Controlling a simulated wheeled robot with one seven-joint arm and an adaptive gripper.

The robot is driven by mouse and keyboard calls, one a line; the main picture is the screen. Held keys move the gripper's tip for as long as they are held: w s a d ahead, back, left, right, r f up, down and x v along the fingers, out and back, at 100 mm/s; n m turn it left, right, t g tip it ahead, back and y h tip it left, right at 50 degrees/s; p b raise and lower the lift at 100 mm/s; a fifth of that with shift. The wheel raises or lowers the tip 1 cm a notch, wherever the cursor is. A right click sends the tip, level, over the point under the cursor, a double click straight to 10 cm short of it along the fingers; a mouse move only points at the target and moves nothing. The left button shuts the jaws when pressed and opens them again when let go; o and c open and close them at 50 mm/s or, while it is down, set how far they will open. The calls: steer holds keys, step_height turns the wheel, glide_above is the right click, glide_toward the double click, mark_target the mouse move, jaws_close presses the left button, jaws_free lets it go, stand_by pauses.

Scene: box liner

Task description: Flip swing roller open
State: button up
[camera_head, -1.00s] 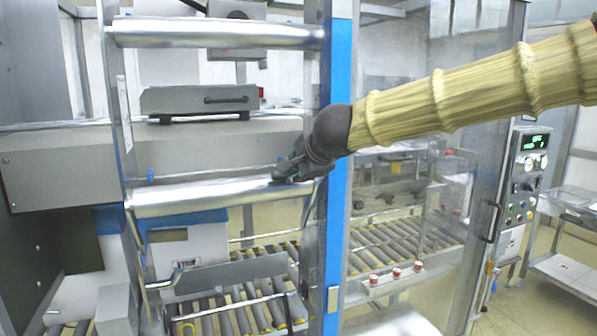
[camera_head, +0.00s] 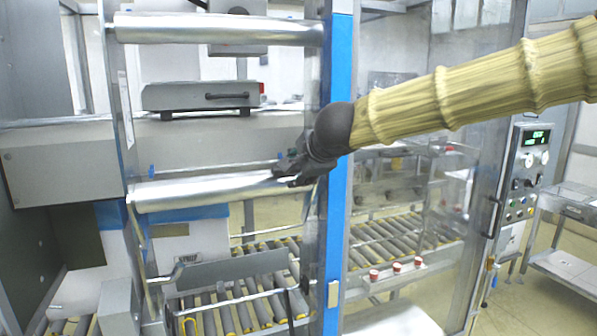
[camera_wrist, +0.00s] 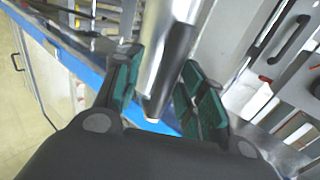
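The swing roller is most likely the lower shiny silver roller (camera_head: 205,190), lying nearly level across the frame of the machine in the head view. My gripper (camera_head: 288,174) is at its right end, beside the blue-edged post. In the wrist view, the silver roller (camera_wrist: 160,45) and a dark rod-like part (camera_wrist: 172,70) lie between the two green-padded fingers of my gripper (camera_wrist: 160,92). The fingers stand apart, and a gap shows on the left side. Whether the right finger touches the dark part is unclear. My gripper hides the roller's right end in the head view.
A second silver roller (camera_head: 215,29) runs across above. A grey box with a black handle (camera_head: 200,96) sits between the rollers. The blue post (camera_head: 338,130) and clear door panel (camera_head: 470,110) stand close to my arm. Roller conveyors (camera_head: 240,300) lie below.

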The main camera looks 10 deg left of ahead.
steer(key=v, duration=1.1)
steer(key=shift+s+d+r, duration=0.2)
steer(key=shift+s+r, duration=0.05)
steer(key=shift+f, duration=0.15)
